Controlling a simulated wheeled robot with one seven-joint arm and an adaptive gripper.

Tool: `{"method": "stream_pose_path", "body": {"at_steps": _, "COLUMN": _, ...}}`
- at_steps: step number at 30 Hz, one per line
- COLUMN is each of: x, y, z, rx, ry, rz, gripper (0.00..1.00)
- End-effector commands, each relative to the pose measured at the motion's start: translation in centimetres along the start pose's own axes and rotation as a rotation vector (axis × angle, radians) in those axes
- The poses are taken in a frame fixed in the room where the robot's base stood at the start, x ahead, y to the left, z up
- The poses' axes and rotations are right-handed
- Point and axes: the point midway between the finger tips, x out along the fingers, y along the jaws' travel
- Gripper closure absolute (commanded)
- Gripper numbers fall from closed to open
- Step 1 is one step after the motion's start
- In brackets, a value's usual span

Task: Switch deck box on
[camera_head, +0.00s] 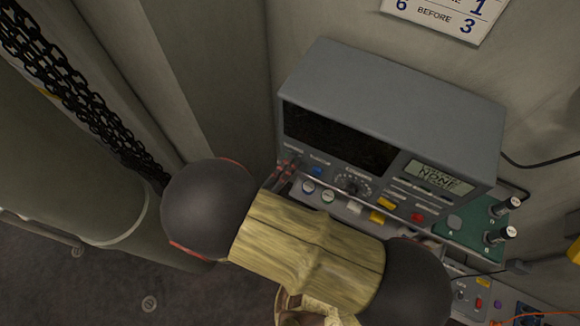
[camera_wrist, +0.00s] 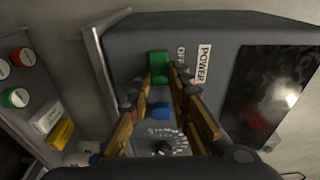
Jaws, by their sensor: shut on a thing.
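The deck box (camera_head: 400,95) is a grey case with a dark window and a small display (camera_head: 438,178) that reads NONE. In the wrist view its panel (camera_wrist: 225,30) fills the right, with a POWER label and smaller lettering, partly hidden, that looks like OFF. A green switch (camera_wrist: 160,66) sits beside the label. My gripper (camera_wrist: 160,85) has its fingers on both sides of the green switch and is shut on it. In the head view my gripper (camera_head: 283,176) is at the lower left of the panel, and the switch is hidden there.
A blue button (camera_wrist: 160,110) and a dial (camera_wrist: 166,143) lie close to my fingers. A lower panel (camera_wrist: 38,95) with coloured buttons is beside the box. Chains (camera_head: 85,105) hang at the left. A green unit with knobs (camera_head: 480,222) stands at the right.

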Motion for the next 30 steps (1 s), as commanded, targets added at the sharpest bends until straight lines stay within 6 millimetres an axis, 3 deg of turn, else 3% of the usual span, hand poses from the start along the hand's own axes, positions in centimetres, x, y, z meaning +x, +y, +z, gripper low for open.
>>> {"method": "stream_pose_path", "body": {"at_steps": 15, "x": 0.27, "y": -0.2, "z": -0.59, "rx": -0.004, "ry": -0.177, "rz": 0.001, "gripper": 1.0}}
{"method": "stream_pose_path", "body": {"at_steps": 26, "x": 0.27, "y": 0.13, "z": -0.55, "rx": 0.0, "ry": -0.198, "rz": 0.002, "gripper": 1.0}}
{"method": "stream_pose_path", "body": {"at_steps": 27, "x": 0.27, "y": 0.13, "z": -0.56, "rx": 0.0, "ry": -0.198, "rz": 0.002, "gripper": 0.8}}
{"method": "stream_pose_path", "body": {"at_steps": 30, "x": 0.27, "y": 0.12, "z": -0.56, "rx": 0.0, "ry": -0.197, "rz": 0.002, "gripper": 0.74}}
